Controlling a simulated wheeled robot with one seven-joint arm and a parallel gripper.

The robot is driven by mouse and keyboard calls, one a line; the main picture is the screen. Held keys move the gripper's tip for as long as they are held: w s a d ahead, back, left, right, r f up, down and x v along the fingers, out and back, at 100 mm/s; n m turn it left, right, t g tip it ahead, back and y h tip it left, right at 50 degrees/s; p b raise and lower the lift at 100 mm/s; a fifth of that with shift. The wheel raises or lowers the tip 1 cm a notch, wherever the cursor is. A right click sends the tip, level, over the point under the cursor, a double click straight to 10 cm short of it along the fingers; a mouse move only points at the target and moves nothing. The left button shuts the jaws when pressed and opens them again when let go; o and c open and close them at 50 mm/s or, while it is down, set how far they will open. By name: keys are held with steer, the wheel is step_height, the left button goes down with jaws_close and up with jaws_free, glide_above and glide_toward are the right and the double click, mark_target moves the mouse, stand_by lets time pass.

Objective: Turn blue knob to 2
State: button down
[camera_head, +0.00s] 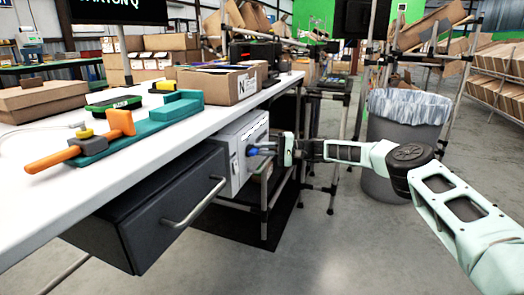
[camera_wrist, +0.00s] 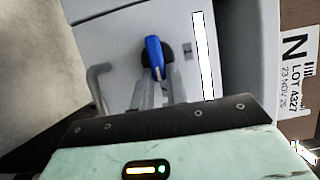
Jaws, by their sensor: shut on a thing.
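The blue knob (camera_head: 253,152) is on the front of a light grey box (camera_head: 236,152) under the white workbench. In the wrist view the blue knob (camera_wrist: 153,52) is a narrow lever on a dark round base, nearly upright in the picture with a slight lean. My gripper (camera_head: 263,149) reaches it from the right. In the wrist view the two fingers of my gripper (camera_wrist: 159,82) are closed around the knob's lower end. No numbers can be read around the knob, so its setting cannot be told.
A dark drawer (camera_head: 150,205) with a metal handle (camera_head: 195,203) is left of the grey box. The workbench (camera_head: 215,113) carries a teal tool holder (camera_head: 140,128) and an open carton (camera_head: 218,83). A lined bin (camera_head: 405,125) stands behind my arm. The floor in front is clear.

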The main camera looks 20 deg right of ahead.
steer(key=shift+f, duration=0.1)
steer(key=c, duration=1.4)
jaws_free()
steer(key=p+v, duration=0.2)
steer(key=v, duration=1.5)
steer(key=shift+d, duration=0.2)
steer(key=shift+f, duration=0.1)
